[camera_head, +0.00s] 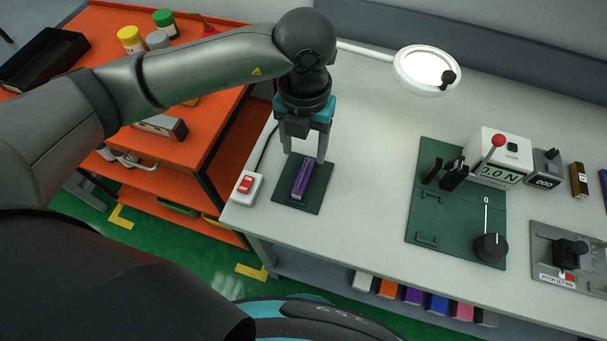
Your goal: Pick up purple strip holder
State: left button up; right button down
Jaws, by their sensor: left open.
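The purple strip holder (303,179) lies on a dark green mat (315,201) near the left end of the grey bench. It is a narrow purple bar, its long side running away from me. My left gripper (304,156) points down over the mat. Its two grey fingers are apart, one to the left of the holder's far end and one to the right. I cannot tell whether the fingers touch the holder. My right gripper is not in view.
A red switch box (246,186) stands left of the mat on the bench (370,160). A green fixture plate (445,215) with a dial and a force gauge (498,157) stands to the right. A ring lamp (400,67) is behind. An orange cart (215,75) stands left.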

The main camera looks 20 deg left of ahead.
aim_at(303, 173)
pick_arm(q)
notch_tip(303, 173, down, 9)
jog(key=shift+f, duration=0.1)
dwell(0.4)
jog(key=shift+c, duration=0.2)
grip_shut()
dwell(0.4)
